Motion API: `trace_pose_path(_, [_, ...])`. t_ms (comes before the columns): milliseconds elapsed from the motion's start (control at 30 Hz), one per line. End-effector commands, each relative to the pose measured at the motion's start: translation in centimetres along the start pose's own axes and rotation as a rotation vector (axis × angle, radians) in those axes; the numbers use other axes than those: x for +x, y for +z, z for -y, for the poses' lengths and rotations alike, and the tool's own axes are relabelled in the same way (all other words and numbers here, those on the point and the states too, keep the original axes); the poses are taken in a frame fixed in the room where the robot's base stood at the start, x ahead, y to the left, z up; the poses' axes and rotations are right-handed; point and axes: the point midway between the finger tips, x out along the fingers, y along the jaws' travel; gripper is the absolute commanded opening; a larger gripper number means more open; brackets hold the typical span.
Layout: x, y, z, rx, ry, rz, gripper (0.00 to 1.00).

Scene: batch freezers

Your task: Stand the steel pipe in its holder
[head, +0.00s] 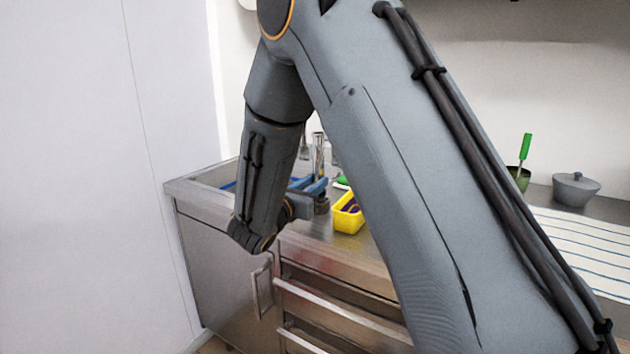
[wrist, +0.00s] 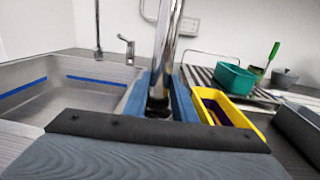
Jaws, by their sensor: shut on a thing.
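The shiny steel pipe (head: 318,155) stands close to upright above the counter in the head view. In the wrist view the pipe (wrist: 167,45) rises between the blue fingers and leans slightly in the picture. My gripper (head: 316,185) is shut on it; its blue fingers flank the pipe in the wrist view too (wrist: 160,84). A dark round piece (wrist: 158,107) shows at the pipe's foot, and I take it for the holder. I cannot tell whether the pipe's end is inside it or just above it. My arm hides part of the counter in the head view.
A yellow bin (head: 347,217) with dark contents stands close right of the gripper. The sink (wrist: 60,95) lies left, with a tap (wrist: 127,50) behind. A teal tub (wrist: 235,78), a green-handled brush (head: 524,147) and a grey lidded pot (head: 575,189) stand farther right.

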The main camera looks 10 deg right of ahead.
Motion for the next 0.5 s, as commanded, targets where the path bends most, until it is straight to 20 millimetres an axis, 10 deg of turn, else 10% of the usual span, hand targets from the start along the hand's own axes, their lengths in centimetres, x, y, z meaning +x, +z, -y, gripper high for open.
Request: trace_pose_path(500, [0.1,-2.9,0.2,0.000,-0.004,0.001,0.00])
